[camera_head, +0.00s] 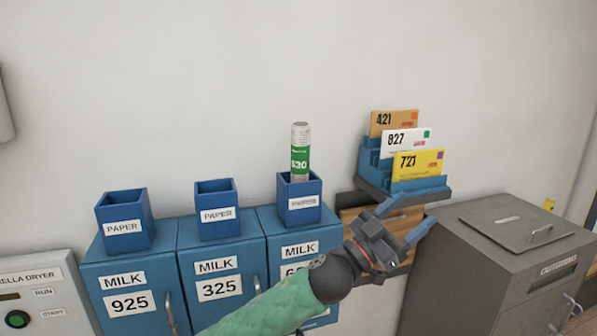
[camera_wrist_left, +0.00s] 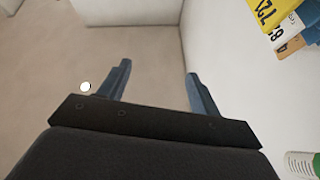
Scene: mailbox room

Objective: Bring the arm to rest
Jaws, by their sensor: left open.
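My left arm comes in from the bottom of the head view in a green sleeve. My left gripper (camera_head: 408,215) is open and empty, in front of the wooden front below the letter rack. In the left wrist view the two blue fingers (camera_wrist_left: 160,85) are spread apart with nothing between them, and bare floor and wall show beyond. My right gripper is not in view.
A blue rack (camera_head: 375,170) holds envelopes 421, 827 and 721. A green-labelled roll (camera_head: 300,150) stands in the right paper box (camera_head: 299,203). Blue milk lockers (camera_head: 128,270) stand left, a grey outgoing box (camera_head: 480,262) right. A dryer panel (camera_head: 40,290) is far left.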

